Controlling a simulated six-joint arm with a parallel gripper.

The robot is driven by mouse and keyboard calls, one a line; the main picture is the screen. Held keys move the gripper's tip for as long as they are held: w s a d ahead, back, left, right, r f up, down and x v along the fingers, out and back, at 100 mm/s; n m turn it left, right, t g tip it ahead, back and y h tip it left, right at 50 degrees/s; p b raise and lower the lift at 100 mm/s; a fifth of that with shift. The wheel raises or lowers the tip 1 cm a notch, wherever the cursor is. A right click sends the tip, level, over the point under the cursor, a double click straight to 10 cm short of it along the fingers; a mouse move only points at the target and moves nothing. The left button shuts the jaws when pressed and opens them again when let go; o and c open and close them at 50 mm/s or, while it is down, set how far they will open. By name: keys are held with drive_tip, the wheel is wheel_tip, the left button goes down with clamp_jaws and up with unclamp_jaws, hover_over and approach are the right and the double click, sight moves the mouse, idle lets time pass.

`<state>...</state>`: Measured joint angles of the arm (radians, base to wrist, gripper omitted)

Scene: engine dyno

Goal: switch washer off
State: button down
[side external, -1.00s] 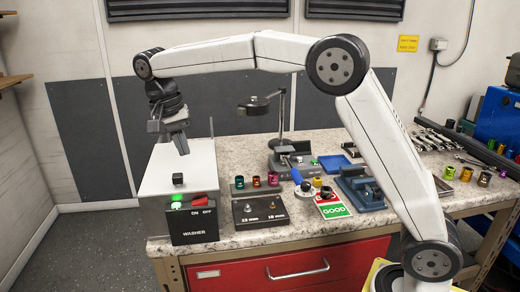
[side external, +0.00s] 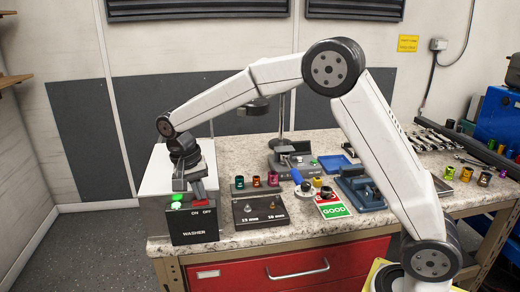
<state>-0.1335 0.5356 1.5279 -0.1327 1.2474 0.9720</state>
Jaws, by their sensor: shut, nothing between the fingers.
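The washer (side external: 195,232) is a pale box with a black front panel at the left end of the bench, labelled ON and OFF. A green light (side external: 177,197) glows on its top left, above the ON label. A red button (side external: 199,194) sits to its right, above the OFF label, and is partly hidden by my gripper. My gripper (side external: 197,188) is shut and empty, pointing down with its tips at the red button. I cannot tell whether the tips touch or press it.
A black block marked 15 mm and 10 mm (side external: 260,211) stands right of the washer, with several coloured sockets (side external: 257,181) on a rack behind. A lamp stand (side external: 281,115) rises behind.

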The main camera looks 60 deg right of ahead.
drive_tip(key=shift+d+f, duration=0.1)
drive_tip(key=shift+f, duration=0.15)
idle(0.3)
drive_tip(key=shift+s+d+f+t+y, duration=0.15)
drive_tip(key=shift+s+f+t+y, duration=0.15)
drive_tip(key=shift+f+t+y, duration=0.15)
drive_tip(key=shift+s+d+f+t+y, duration=0.15)
drive_tip(key=shift+s+f+t+y, duration=0.1)
drive_tip(key=shift+t+y, duration=0.45)
drive_tip(key=shift+w, duration=0.15)
drive_tip(key=shift+w+a+r, duration=0.1)
drive_tip(key=shift+w+a, duration=0.35)
drive_tip(key=shift+a, duration=0.3)
drive_tip(key=shift+r, duration=0.15)
wheel_tip(320, 180, up, 15)
drive_tip(key=d, duration=0.1)
drive_tip(key=shift+s+d, duration=0.15)
drive_tip(key=shift+s, duration=0.15)
